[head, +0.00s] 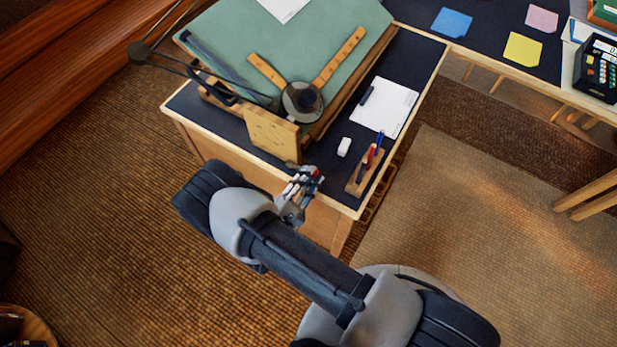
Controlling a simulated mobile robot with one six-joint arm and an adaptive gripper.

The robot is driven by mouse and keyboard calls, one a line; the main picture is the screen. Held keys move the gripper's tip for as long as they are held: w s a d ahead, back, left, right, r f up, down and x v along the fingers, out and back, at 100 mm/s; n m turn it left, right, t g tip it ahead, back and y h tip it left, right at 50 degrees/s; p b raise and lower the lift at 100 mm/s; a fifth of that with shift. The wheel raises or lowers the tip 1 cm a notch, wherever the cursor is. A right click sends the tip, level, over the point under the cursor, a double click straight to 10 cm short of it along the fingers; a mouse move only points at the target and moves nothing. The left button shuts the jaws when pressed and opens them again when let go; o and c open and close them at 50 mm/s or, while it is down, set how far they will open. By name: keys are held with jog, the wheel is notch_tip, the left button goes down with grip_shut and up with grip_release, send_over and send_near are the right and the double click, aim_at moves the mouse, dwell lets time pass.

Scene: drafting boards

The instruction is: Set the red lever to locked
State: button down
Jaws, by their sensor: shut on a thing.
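My gripper (310,174) is at the front edge of the dark desk, just right of and below a pale wooden plate (272,135). It is shut on a small red part (318,173) that shows at its fingertips and appears to be the red lever. Most of the lever is hidden by the fingers and its mount cannot be made out. The plate stands at the near corner of the tilted green drafting board (290,50) and bears small marks too faint to read. Which setting the lever is at cannot be told.
A wooden pen holder (365,173) with pens stands close to the right of my gripper. A white eraser (344,147) and a paper sheet (385,107) lie behind it. A drafting-machine head with wooden rulers (302,101) rests on the board. Open floor lies left of the desk.

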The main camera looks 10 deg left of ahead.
jog(key=shift+d+f, duration=0.1)
jog(key=shift+f, duration=0.05)
jog(key=c, duration=1.3)
grip_release()
jog(key=shift+s, duration=0.1)
jog(key=v, duration=1.2)
